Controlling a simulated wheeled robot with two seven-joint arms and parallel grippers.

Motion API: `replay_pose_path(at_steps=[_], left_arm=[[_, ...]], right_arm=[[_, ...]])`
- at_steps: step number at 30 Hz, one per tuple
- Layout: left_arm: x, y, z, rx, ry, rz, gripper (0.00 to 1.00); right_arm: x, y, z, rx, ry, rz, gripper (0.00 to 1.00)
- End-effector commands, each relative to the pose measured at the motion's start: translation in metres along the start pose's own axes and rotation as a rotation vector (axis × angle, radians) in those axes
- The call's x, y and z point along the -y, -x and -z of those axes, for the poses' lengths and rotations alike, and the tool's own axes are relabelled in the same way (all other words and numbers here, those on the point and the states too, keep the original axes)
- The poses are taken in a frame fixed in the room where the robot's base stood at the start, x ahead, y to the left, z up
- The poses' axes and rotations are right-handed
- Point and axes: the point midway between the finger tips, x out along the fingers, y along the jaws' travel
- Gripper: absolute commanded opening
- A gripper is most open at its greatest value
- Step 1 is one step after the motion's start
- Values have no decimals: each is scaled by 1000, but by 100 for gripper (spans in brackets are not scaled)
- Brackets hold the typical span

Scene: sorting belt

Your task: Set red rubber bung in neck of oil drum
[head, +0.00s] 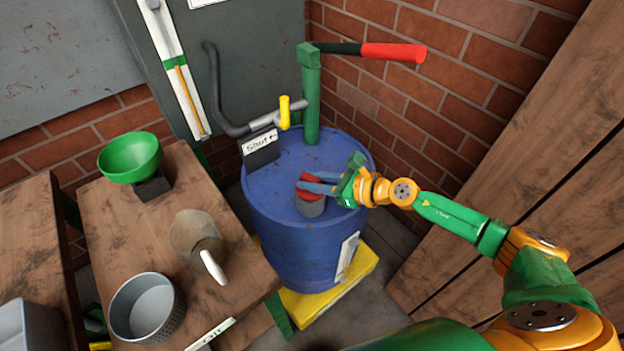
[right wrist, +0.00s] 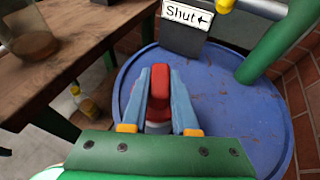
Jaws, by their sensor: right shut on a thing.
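The blue oil drum (head: 275,230) stands upright, its lid also filling the right wrist view (right wrist: 235,110). A short grey neck (head: 310,207) rises from the lid. My right gripper (head: 312,183) is shut on the red rubber bung (head: 309,180), which shows upright between the two blue-grey fingers in the right wrist view (right wrist: 160,82). The bung is right at the top of the neck in the head view. The fingers partly hide it, and I cannot tell whether it touches the neck or sits inside it. My left gripper is not in view.
A green pump post (head: 311,105) with a red handle (head: 393,53) rises behind the neck. A yellow valve lever (head: 285,112) and a "Shut" sign (head: 260,150) are nearby. The wooden bench (head: 120,235) at left holds a green bowl (head: 130,157) and a grey pot (head: 145,308).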

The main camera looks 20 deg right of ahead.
Motion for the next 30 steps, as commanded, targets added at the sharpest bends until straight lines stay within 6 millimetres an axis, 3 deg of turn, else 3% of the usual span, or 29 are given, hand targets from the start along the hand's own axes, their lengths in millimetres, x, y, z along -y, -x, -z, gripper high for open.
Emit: replay_pose_path(at_steps=[30], left_arm=[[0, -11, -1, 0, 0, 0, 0]], right_arm=[[0, -5, 11, 0, 0, 0, 0]])
